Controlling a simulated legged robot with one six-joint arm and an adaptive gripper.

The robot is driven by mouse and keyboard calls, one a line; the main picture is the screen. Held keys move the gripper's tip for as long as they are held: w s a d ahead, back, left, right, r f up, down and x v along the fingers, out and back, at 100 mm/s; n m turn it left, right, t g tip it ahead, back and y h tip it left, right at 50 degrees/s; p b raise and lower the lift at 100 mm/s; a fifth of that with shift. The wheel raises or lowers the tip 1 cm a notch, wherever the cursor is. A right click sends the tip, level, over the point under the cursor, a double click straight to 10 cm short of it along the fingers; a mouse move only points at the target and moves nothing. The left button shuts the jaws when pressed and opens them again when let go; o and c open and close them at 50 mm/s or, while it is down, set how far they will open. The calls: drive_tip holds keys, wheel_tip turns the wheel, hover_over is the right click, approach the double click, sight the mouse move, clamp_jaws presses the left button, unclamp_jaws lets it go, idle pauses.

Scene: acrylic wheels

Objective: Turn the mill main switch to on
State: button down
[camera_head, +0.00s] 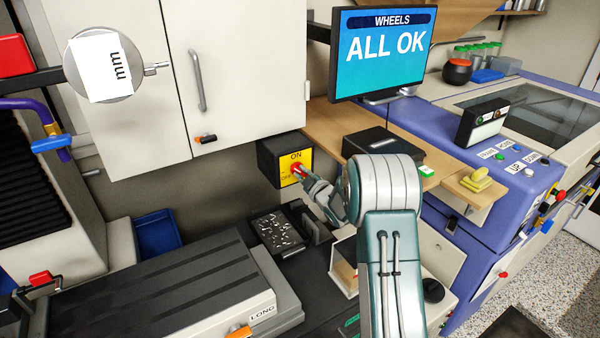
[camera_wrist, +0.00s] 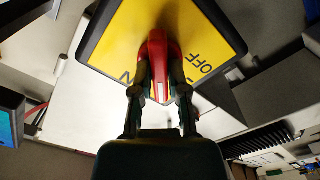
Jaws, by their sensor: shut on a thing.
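The mill main switch is a dark box (camera_head: 268,160) with a yellow plate (camera_head: 304,156) on its face, below the white cabinet. The plate reads ON at its top and OFF toward its lower left in the head view. A red knob (camera_head: 296,169) sits on the plate. In the wrist view the red knob (camera_wrist: 157,47) stands between my fingers in front of the yellow plate (camera_wrist: 120,42), with OFF to its right. My gripper (camera_wrist: 161,84) is shut on the knob. The fingers hide part of the ON lettering. I cannot tell exactly which mark the knob points to.
A wooden shelf (camera_head: 345,121) with a monitor (camera_head: 381,50) reading ALL OK is to the right of the switch. The white cabinet (camera_head: 235,75) hangs above it. A black tray of small pieces (camera_head: 277,231) and a long machine table (camera_head: 160,292) lie below.

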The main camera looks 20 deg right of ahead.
drive_tip(key=m, duration=0.4)
drive_tip(key=shift+s+f+m, duration=0.1)
drive_tip(key=shift+f+m, duration=0.2)
drive_tip(key=shift+f, duration=0.1)
drive_tip(key=m, duration=0.4)
drive_tip(key=c, duration=0.5)
unclamp_jaws()
drive_tip(key=shift+r, duration=0.15)
drive_tip(key=shift+s+d+r, duration=0.15)
drive_tip(key=shift+s, duration=0.5)
drive_tip(key=s, duration=0.3)
drive_tip(key=s+d, duration=0.1)
drive_tip(key=s, duration=0.1)
drive_tip(key=shift+s, duration=0.2)
